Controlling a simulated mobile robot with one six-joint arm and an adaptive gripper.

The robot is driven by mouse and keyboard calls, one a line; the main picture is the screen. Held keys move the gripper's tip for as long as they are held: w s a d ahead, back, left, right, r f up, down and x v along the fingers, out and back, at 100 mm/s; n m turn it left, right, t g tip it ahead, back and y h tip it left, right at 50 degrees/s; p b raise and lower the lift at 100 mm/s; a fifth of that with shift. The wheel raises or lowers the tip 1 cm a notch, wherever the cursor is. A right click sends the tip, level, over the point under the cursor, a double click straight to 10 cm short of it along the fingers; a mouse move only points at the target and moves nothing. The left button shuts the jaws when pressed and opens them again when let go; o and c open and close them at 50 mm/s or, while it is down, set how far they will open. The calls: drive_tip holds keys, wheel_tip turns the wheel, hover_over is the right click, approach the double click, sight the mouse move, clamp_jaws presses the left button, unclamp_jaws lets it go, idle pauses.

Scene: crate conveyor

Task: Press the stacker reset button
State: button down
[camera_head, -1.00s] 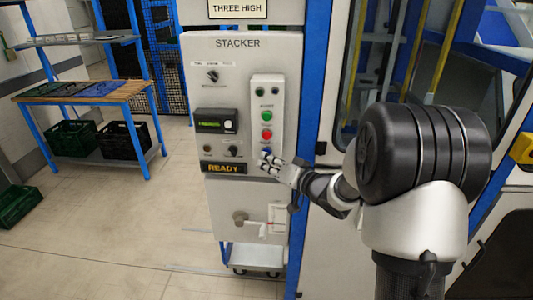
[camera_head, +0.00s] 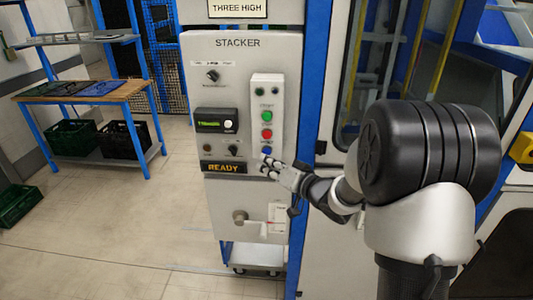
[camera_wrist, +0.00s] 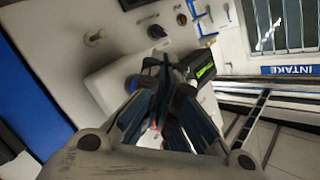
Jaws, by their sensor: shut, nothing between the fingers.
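The stacker panel (camera_head: 222,95) is a grey upright cabinet with a "STACKER" label. Its raised button strip (camera_head: 266,90) carries a green button (camera_head: 267,116), a red button (camera_head: 267,134) and a blue button (camera_head: 266,151) at the bottom. Which one is the reset button I cannot read. My gripper (camera_head: 264,168) is shut and empty, with its tips just below the blue button, close to the panel. Contact with the panel cannot be told.
A lit "READY" sign (camera_head: 223,168) and a small display (camera_head: 216,121) sit left of the strip. A lever handle (camera_head: 241,216) juts out below. A blue post (camera_head: 314,100) stands right of the panel. A shelf rack (camera_head: 85,90) with crates stands at the left; the floor between is clear.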

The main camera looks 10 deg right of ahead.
drive_tip(key=shift+s, duration=0.1)
drive_tip(key=s, duration=0.1)
drive_tip(key=s+a, duration=0.1)
drive_tip(key=s, duration=0.2)
drive_tip(key=shift+s+a, duration=0.25)
drive_tip(key=shift+a, duration=0.05)
idle(0.5)
drive_tip(key=s+d+r+g+h, duration=0.45)
drive_tip(key=s+d+h, duration=0.25)
drive_tip(key=s+h, duration=0.3)
drive_tip(key=s+a+f+n+g+y, duration=0.1)
drive_tip(key=s+a+g, duration=0.1)
drive_tip(key=s, duration=1)
drive_tip(key=s+a+f+n+g+y, duration=0.1)
drive_tip(key=s+a+f+g, duration=0.1)
drive_tip(key=s, duration=1)
drive_tip(key=a+g, duration=0.1)
drive_tip(key=a, duration=0.1)
drive_tip(key=shift+a+y, duration=0.3)
drive_tip(key=shift+a, duration=0.05)
